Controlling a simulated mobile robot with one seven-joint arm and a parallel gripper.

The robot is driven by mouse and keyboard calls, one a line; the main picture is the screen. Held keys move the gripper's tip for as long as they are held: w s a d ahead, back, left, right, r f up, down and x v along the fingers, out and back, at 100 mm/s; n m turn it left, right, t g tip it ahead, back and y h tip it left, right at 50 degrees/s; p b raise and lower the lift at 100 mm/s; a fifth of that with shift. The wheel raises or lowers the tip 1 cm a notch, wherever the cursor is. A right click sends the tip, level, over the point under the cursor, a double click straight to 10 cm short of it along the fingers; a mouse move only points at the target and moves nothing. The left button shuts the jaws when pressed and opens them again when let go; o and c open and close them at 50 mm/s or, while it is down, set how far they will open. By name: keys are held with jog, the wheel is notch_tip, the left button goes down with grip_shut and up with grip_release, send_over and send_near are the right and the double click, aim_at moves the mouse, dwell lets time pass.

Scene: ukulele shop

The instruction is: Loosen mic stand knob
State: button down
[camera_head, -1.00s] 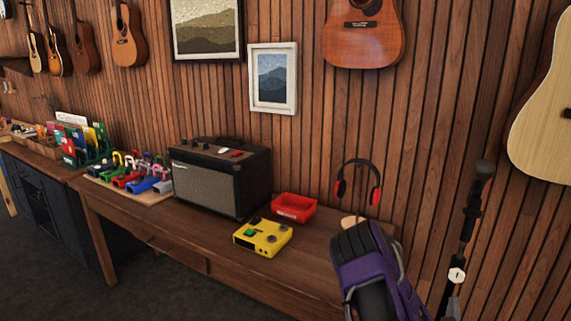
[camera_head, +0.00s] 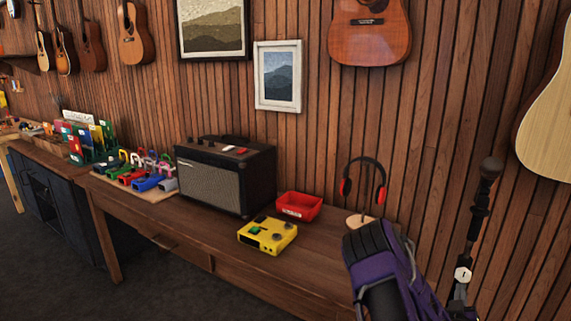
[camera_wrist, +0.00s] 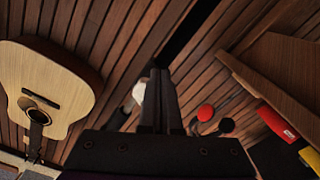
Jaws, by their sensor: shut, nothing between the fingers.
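The mic stand (camera_head: 470,240) is a dark upright pole at the right in the head view, with a microphone (camera_head: 490,168) on top. A small white knob (camera_head: 462,274) with a dark mark sits on the pole's lower visible part. My purple arm is left of the stand in the head view; the fingertips do not show there. In the wrist view my gripper (camera_wrist: 157,85) is shut and empty. A blurred pale shape (camera_wrist: 138,92) shows just left of and partly behind the fingers; I cannot tell whether it is the knob. Whether the fingers touch the stand is unclear.
The wooden table (camera_head: 225,238) carries an amplifier (camera_head: 227,175), a yellow pedal (camera_head: 267,236), a red tray (camera_head: 299,207) and red headphones on a stand (camera_head: 364,185). A pale guitar (camera_head: 550,125) hangs on the slatted wall, right of the microphone.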

jog(key=shift+r, duration=0.25)
dwell(0.3)
jog(key=shift+s+d+r+b, duration=0.2)
jog(key=shift+d+b, duration=0.2)
jog(key=shift+b, duration=0.25)
jog(key=shift+s+d+r+b, duration=0.2)
jog(key=shift+d+b, duration=0.15)
jog(key=shift+b, duration=0.25)
jog(key=shift+d+r+b, duration=0.15)
jog(key=shift+r+b, duration=0.2)
jog(key=b+v, duration=0.2)
jog(key=v, duration=0.4)
jog(key=shift+s+d+f, duration=0.25)
jog(key=shift+s+f, duration=0.05)
jog(key=shift+f, duration=0.05)
dwell(0.4)
jog(key=shift+f, duration=0.1)
